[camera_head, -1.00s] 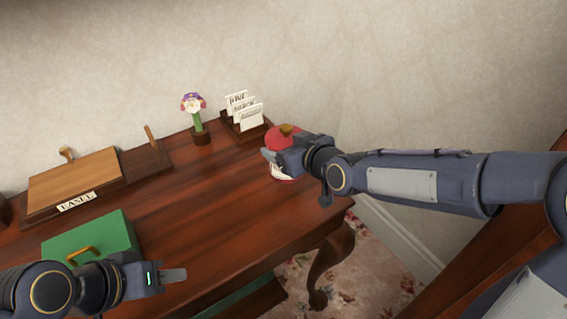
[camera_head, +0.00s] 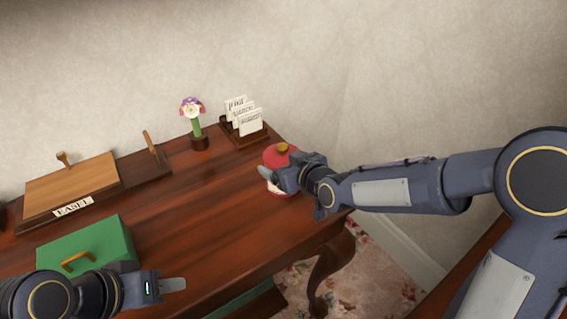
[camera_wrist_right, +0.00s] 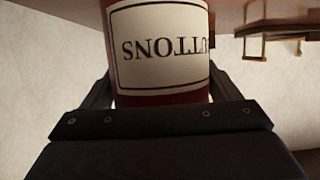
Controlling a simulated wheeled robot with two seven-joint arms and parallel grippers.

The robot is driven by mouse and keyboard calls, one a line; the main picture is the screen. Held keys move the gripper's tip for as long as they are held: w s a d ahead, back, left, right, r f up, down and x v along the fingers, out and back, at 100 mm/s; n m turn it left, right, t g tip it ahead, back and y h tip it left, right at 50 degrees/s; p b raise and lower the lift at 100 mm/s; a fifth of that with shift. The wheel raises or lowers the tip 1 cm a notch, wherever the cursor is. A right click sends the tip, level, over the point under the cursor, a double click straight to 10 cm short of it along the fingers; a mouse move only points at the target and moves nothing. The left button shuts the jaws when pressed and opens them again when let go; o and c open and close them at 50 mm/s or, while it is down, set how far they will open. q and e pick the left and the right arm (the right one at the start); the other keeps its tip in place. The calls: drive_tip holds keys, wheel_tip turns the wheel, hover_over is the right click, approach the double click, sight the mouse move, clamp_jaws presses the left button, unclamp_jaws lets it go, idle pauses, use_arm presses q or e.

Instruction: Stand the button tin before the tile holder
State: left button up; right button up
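The button tin (camera_head: 276,157) is red with a gold knob on its lid, near the right end of the desk. In the right wrist view its white label (camera_wrist_right: 160,45) reads BUTTONS upside down. My right gripper (camera_head: 268,176) has its fingers on both sides of the tin and is shut on it. The tin looks upright; whether its base touches the desk is hard to tell. The tile holder (camera_head: 246,139), a small wooden rack with white lettered tiles, stands behind the tin, slightly left and apart. My left gripper (camera_head: 174,285) is at the lower left, away from both; its finger gap is unclear.
A flower-like figure (camera_head: 193,112) on a wooden base stands left of the tile holder. A wooden easel (camera_head: 72,184) and a green box (camera_head: 88,243) with a handle are further left. The desk's middle (camera_head: 205,200) is clear. Its right edge is close to the tin.

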drive_tip(key=shift+o, duration=1.2)
drive_tip(key=shift+r, duration=0.2)
drive_tip(key=s+d+r+m+g+h, duration=0.1)
drive_tip(key=s+d+r+m+h, duration=0.1)
drive_tip(key=s+d, duration=0.6)
drive_tip(key=s+d+r+m+g+h, duration=0.1)
drive_tip(key=s+d+r+m+h, duration=0.1)
drive_tip(key=s+d, duration=0.65)
drive_tip(key=s+d+f+m+g, duration=0.1)
drive_tip(key=s+d+m, duration=0.1)
drive_tip(key=s, duration=0.5)
drive_tip(key=s+d+f+m+g, duration=0.2)
drive_tip(key=s, duration=0.5)
drive_tip(key=shift+m+g+p, duration=0.3)
drive_tip(key=shift+p, duration=0.1)
